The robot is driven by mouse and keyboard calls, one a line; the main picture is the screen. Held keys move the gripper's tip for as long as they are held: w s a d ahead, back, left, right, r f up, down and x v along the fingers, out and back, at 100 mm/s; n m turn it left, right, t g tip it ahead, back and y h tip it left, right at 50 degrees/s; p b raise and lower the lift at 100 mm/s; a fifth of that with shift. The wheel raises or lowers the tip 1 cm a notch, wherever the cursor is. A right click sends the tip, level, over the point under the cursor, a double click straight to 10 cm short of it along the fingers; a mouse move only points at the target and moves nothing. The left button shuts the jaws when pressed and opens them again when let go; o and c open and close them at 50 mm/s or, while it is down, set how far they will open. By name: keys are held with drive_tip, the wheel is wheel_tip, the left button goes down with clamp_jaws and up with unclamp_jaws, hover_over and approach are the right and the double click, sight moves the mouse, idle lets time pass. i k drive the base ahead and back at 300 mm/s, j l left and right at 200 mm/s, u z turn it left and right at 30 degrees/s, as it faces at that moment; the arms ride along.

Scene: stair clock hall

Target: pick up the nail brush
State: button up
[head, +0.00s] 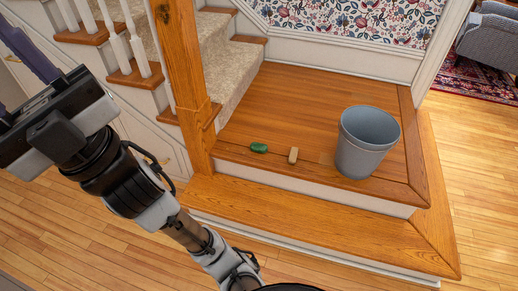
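A small tan wooden block-shaped piece (293,155), which looks like the nail brush, lies on the wooden landing near its front edge. Its bristles cannot be made out at this size. My gripper (8,66) is at the upper left edge of the head view, raised and far from the brush. One dark finger shows and a bit of the other shows at the picture's edge, with floor visible between them. It looks open, and nothing shows between the fingers.
A small green object (259,148) lies just left of the brush. A grey-blue bucket (366,145) stands to its right. A wooden newel post (184,85) and carpeted stairs (228,70) rise at the left. The landing (310,100) behind is clear; a lower step (300,213) runs in front.

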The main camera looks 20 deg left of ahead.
sight(293, 156)
drive_tip(key=i+l, duration=0.1)
drive_tip(key=i, duration=1.15)
